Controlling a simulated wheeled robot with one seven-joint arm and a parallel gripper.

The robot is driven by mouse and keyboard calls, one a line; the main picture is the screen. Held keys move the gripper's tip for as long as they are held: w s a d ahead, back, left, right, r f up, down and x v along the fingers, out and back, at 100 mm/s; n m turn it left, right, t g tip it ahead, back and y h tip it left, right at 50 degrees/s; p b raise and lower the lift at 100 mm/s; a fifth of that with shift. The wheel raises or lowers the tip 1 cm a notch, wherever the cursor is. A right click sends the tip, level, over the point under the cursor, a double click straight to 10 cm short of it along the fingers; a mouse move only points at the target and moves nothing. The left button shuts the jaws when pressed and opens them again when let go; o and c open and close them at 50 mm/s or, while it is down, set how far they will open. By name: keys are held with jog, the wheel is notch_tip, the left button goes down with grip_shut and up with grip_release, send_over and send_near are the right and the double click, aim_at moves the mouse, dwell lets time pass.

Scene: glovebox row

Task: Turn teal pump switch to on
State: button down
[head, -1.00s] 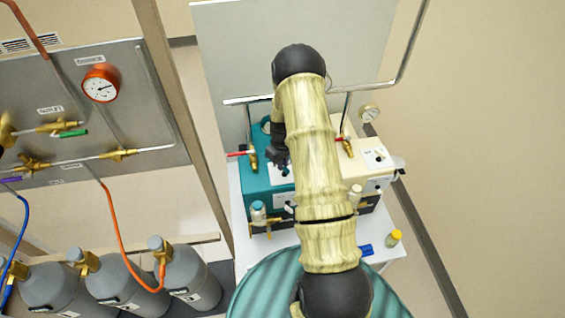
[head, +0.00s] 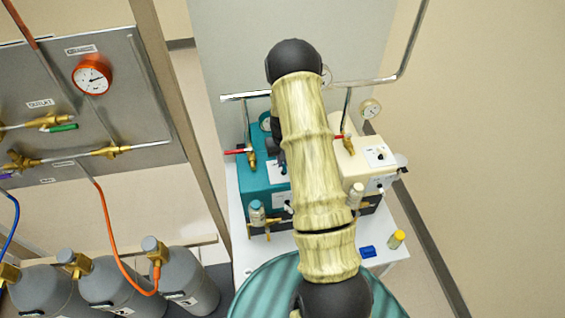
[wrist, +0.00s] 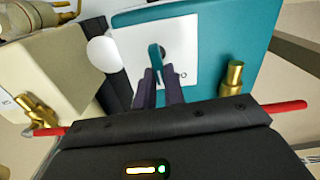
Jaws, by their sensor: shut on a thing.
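The teal pump (head: 256,184) stands on the white table, mostly left of my arm in the head view; the arm covers its right part. In the wrist view its teal casing (wrist: 213,38) carries a white switch plate (wrist: 185,45) with a round "O" mark right of the lever. The teal switch lever (wrist: 153,54) stands up from a dark pivot on this plate. My gripper (wrist: 158,74) is shut on the lever, with its dark fingertips around the lever's lower end. In the head view, my gripper is mostly hidden behind the arm.
A cream pump (head: 352,158) stands close on the right. Brass valves with red handles (head: 238,151) rise near the pumps. A blue item (head: 367,252) and a yellow-capped vial (head: 396,239) lie at the table's front right. Grey cylinders (head: 185,284) and a gauge panel (head: 120,110) are left.

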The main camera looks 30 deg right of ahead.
jog(key=shift+d+m, duration=0.1)
jog(key=shift+m, duration=0.2)
jog(key=c, duration=1.5)
grip_release()
notch_tip(320, 180, up, 17)
jog(key=b, duration=0.4)
jog(key=shift+r+b, duration=0.2)
jog(key=shift+b, duration=0.15)
